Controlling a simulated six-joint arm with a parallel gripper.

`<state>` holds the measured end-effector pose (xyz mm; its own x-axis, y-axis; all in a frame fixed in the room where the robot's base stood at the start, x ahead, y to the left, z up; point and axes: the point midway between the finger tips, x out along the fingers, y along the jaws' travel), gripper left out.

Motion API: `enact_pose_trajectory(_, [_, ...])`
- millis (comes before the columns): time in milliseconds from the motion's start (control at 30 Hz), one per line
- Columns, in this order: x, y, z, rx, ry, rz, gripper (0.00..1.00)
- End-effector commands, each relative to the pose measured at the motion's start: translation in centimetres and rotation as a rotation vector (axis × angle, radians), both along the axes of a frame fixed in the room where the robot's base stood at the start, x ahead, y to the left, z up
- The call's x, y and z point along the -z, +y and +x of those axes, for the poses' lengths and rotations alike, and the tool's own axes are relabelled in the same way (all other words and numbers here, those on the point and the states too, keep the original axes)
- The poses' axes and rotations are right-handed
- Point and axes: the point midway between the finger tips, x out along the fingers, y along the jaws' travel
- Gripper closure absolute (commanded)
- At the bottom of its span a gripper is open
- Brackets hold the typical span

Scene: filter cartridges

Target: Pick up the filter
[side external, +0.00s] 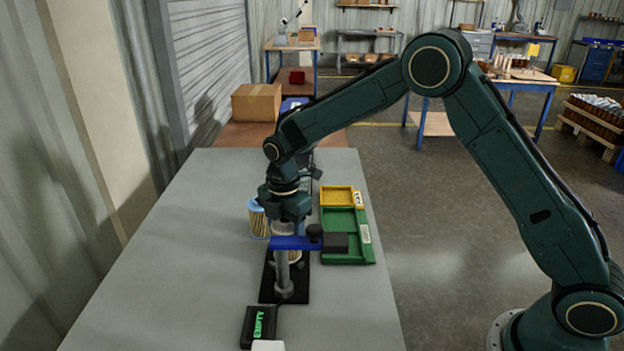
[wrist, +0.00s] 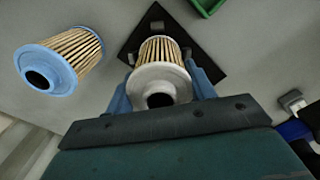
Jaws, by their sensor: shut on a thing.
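A white-capped filter (wrist: 160,80) with tan pleats stands between the two blue fingers of my gripper (wrist: 162,95) in the wrist view. My gripper is shut on it, over a black base plate (wrist: 128,50). In the side view my gripper (side external: 288,222) points down over the same plate (side external: 270,288), and the white filter (side external: 295,257) is mostly hidden behind the stand's blue arm. A second filter with a blue cap (side external: 259,220) stands just left of my gripper; it also shows at the left in the wrist view (wrist: 60,60).
A grey post (side external: 283,272) with a blue arm (side external: 290,242) stands close in front of my gripper. A box reading "EMPTY" (side external: 260,325) is at the front. A green tray (side external: 345,258) and yellow tray (side external: 336,197) lie to the right. The table's left is clear.

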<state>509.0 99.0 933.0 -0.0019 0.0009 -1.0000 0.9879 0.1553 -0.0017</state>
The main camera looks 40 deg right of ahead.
Motion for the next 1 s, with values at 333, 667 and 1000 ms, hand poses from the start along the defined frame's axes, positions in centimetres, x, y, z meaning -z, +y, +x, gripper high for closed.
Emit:
enact_pose_trajectory(333, [-5.2,0.0,0.1,0.0,-0.007,0.001,0.74])
enact_pose_trajectory(667, [-12.4,0.0,0.1,0.0,-0.007,0.0,0.74])
enact_pose_trajectory(1000, [-17.8,0.0,0.1,-0.001,-0.004,0.0,0.74])
